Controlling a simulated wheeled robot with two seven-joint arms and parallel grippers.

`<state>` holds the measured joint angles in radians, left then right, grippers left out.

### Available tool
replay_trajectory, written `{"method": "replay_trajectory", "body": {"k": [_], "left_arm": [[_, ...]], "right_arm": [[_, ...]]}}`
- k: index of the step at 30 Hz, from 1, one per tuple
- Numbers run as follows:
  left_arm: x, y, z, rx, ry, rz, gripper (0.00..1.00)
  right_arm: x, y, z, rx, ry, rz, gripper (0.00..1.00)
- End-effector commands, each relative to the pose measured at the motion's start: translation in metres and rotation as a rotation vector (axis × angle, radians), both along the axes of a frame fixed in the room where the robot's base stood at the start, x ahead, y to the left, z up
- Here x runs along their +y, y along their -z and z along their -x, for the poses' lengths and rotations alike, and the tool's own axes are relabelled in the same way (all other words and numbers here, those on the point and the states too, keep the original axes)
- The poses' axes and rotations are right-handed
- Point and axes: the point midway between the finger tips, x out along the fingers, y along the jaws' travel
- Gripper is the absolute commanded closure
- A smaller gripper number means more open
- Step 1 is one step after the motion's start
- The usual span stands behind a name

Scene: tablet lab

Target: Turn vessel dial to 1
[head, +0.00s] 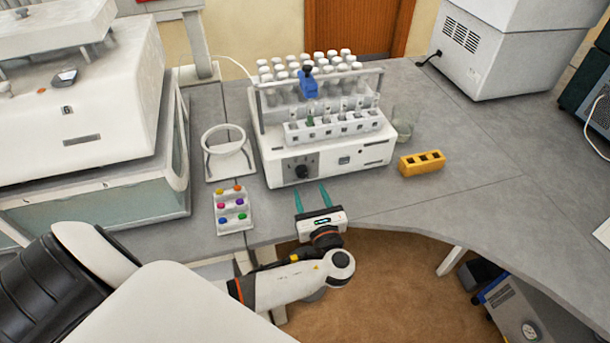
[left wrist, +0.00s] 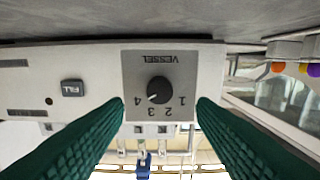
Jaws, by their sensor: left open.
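The vessel dial (head: 302,171) is a small black knob on the front of the white dissolution machine (head: 345,157). In the left wrist view, upside down, the dial (left wrist: 160,89) sits on a grey VESSEL plate (left wrist: 188,66) marked 1 to 4. Its white mark seems to point towards 4. My left gripper (head: 311,192) is open, its two green fingers pointing at the dial from the front. In the left wrist view the fingers stand on either side of the dial, apart from it and empty. My right gripper is not in view.
A FILL button (left wrist: 73,88) is on the same panel. A tray of coloured caps (head: 233,211) and a white ring stand (head: 229,154) are left of the machine. A yellow rack (head: 421,163) and a glass beaker (head: 404,122) are right of it.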

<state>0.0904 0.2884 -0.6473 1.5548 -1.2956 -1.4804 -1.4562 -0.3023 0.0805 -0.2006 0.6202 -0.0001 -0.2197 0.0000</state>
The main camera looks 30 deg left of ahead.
Motion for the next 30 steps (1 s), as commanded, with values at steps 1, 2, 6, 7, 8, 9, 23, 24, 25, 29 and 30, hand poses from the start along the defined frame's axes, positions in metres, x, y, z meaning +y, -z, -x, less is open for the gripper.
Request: {"method": "replay_trajectory", "body": {"k": [1, 2, 6, 7, 8, 9, 23, 24, 25, 29, 30], "left_arm": [[0.009, -0.003, -0.008, 0.0, -0.001, -0.005, 0.48], [0.013, -0.003, -0.011, -0.001, -0.001, -0.004, 0.48], [0.03, -0.002, -0.026, 0.0, -0.001, -0.004, 0.48], [0.033, -0.002, -0.028, -0.001, -0.001, -0.002, 0.48], [0.036, -0.001, -0.03, 0.0, -0.001, -0.001, 0.48], [0.038, -0.001, -0.033, 0.0, 0.0, -0.001, 0.48], [0.045, 0.0, -0.038, 0.001, 0.0, 0.001, 0.55], [0.045, 0.0, -0.038, 0.001, 0.0, 0.001, 0.61], [0.045, 0.0, -0.038, 0.001, 0.0, 0.001, 0.66], [0.045, 0.0, -0.038, 0.001, 0.0, 0.001, 0.88], [0.045, 0.0, -0.038, 0.001, 0.0, 0.001, 0.93]], "right_arm": [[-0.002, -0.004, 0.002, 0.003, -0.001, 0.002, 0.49], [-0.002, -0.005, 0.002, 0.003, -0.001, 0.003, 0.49], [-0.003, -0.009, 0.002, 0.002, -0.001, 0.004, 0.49], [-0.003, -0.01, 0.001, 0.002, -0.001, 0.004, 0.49], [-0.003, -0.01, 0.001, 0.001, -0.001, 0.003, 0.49], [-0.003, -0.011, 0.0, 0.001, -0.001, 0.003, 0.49], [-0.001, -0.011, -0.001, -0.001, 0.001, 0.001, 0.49], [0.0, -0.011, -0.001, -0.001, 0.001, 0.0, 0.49], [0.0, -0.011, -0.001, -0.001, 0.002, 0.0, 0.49], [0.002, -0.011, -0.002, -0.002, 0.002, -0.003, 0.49], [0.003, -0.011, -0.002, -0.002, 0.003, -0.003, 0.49]]}}
